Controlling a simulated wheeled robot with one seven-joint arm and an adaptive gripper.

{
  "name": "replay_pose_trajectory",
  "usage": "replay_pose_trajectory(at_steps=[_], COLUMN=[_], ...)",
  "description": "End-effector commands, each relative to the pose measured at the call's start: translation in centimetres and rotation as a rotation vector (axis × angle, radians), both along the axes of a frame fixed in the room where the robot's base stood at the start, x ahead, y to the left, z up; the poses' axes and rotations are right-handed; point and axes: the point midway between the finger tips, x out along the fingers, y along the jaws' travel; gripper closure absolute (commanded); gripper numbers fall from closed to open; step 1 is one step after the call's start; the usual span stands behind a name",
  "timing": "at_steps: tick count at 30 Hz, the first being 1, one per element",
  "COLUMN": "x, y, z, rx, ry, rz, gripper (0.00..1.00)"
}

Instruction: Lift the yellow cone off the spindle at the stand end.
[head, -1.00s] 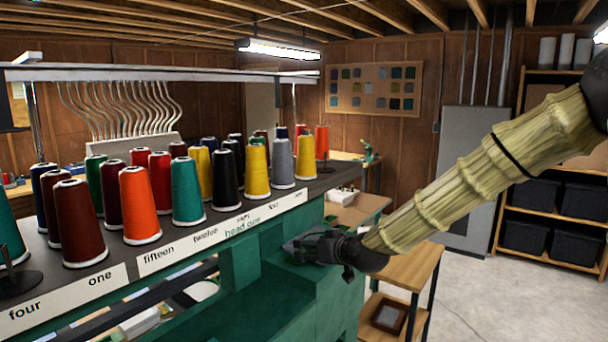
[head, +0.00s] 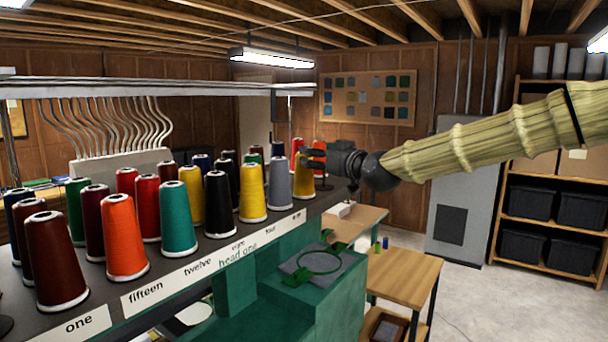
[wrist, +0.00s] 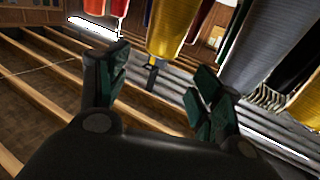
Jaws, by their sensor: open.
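The yellow cone (head: 302,186) stands upright at the far end of the thread stand (head: 95,276), just past a grey cone (head: 278,185). My gripper (head: 314,162) is at the right side of the yellow cone, near its upper part. In the wrist view the yellow cone (wrist: 173,28) hangs upside down in the picture, ahead of my gripper (wrist: 158,80). The fingers are apart and nothing is held. The cone appears beyond the fingertips; I cannot tell if either touches it. The spindle is hidden inside the cone.
The grey cone is close beside the yellow one and also shows in the wrist view (wrist: 255,45). Another yellow cone (head: 252,194) and several other cones crowd the stand. Red cones (head: 319,158) stand behind. A green machine head (head: 330,290) with a hoop sits below.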

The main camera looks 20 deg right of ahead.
Motion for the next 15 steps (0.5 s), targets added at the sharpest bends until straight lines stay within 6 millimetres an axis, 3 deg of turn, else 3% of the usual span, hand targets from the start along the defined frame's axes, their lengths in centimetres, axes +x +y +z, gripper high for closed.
replay_pose_trajectory(at_steps=[6, 15], x=[1.9, 2.8], y=[0.5, 0.7], z=[0.0, -0.1], rx=[0.000, 0.000], ry=[0.002, 0.002], rz=[0.000, -0.001], gripper=[0.34, 0.34])
